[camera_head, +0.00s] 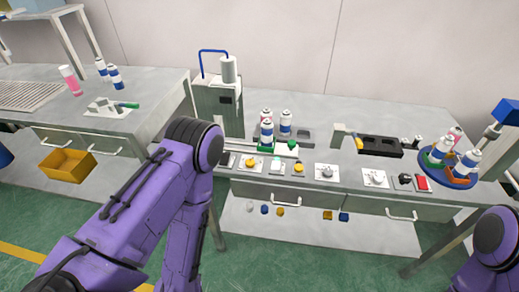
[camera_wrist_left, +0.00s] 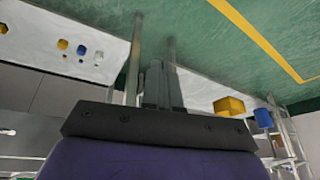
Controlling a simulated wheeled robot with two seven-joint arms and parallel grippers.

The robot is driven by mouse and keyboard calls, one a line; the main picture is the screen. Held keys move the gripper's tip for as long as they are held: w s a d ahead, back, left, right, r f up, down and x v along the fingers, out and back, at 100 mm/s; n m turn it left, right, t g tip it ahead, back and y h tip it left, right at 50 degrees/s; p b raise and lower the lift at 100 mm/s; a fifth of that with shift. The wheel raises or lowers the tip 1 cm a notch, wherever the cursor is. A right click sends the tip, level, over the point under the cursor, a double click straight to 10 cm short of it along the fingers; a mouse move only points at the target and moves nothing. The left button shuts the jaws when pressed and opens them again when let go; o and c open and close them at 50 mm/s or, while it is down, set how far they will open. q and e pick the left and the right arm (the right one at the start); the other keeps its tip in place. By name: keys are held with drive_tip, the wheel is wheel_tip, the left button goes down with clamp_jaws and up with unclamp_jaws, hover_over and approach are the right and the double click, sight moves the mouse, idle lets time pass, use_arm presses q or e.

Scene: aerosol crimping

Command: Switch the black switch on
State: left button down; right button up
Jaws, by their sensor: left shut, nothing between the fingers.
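A small dark switch-like part (camera_head: 404,180) sits on the front edge of the right table, beside a red block (camera_head: 421,183). Another dark panel (camera_head: 228,160) is at the left end of the same row; I cannot tell which is the black switch. My left gripper (camera_wrist_left: 161,68) is shut and empty in the left wrist view, which looks upside down past the table front to the floor. In the head view my left arm's forearm drops before the table's left end and its gripper is hidden. My right gripper is out of view.
A row of panels with a yellow button (camera_head: 298,168) and a grey knob (camera_head: 326,171) lines the table front. Cans (camera_head: 285,122), a grey machine (camera_head: 219,105) and a blue turntable (camera_head: 446,177) stand behind. Drawer handles (camera_head: 286,198) stick out below.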

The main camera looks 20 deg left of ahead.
use_arm(q)
drive_tip(key=shift+w, duration=0.1)
drive_tip(key=w+a+r+m+h, duration=0.1)
drive_tip(key=w+r, duration=0.3)
drive_tip(key=w, duration=0.9)
drive_tip(key=w+a+r+m+h, duration=0.1)
drive_tip(key=w+r, duration=0.3)
drive_tip(key=w, duration=0.9)
drive_tip(key=shift+m+h, duration=0.4)
drive_tip(key=shift+m, duration=0.1)
drive_tip(key=w+r, duration=0.2)
drive_tip(key=r, duration=0.2)
drive_tip(key=w+a+r, duration=0.1)
drive_tip(key=w+r, duration=0.5)
drive_tip(key=r, duration=0.1)
drive_tip(key=shift+a+r+p, duration=0.3)
wheel_tip(320, 180, up, 11)
drive_tip(key=w+a+m+g, duration=0.1)
drive_tip(key=w+a, duration=0.1)
drive_tip(key=shift+w, duration=0.1)
